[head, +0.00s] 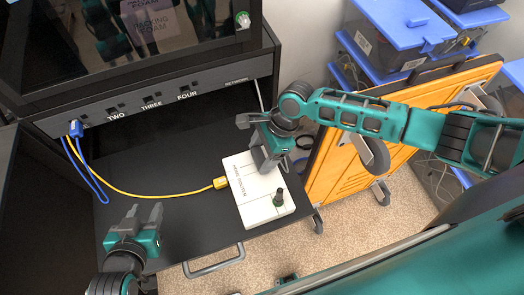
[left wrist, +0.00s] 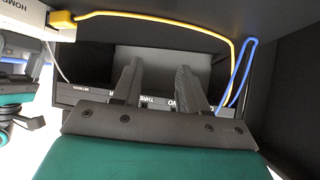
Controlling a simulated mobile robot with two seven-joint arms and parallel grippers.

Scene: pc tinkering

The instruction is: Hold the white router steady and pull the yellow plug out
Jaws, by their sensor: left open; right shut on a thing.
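The white router (head: 250,208) lies on the black shelf, with a short dark antenna-like post on top. The yellow plug (head: 220,183) sits in the router's left side, and its yellow cable (head: 165,195) curves left to the panel. The router's edge (left wrist: 20,40) and the yellow plug (left wrist: 63,19) also show at the upper left of the left wrist view. My right gripper (head: 264,163) is shut on the router at its far part; its fingertips are partly hidden. My left gripper (head: 147,212) is open and empty above the shelf, left of the plug and apart from it.
A panel (head: 160,100) with numbered ports runs along the back; a blue plug (head: 75,128) with a blue cable (head: 90,178) is at its left end. A dark screen stands above. An orange cart (head: 340,170) and blue-lidded bins (head: 400,35) stand right. The shelf's left middle is mostly clear.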

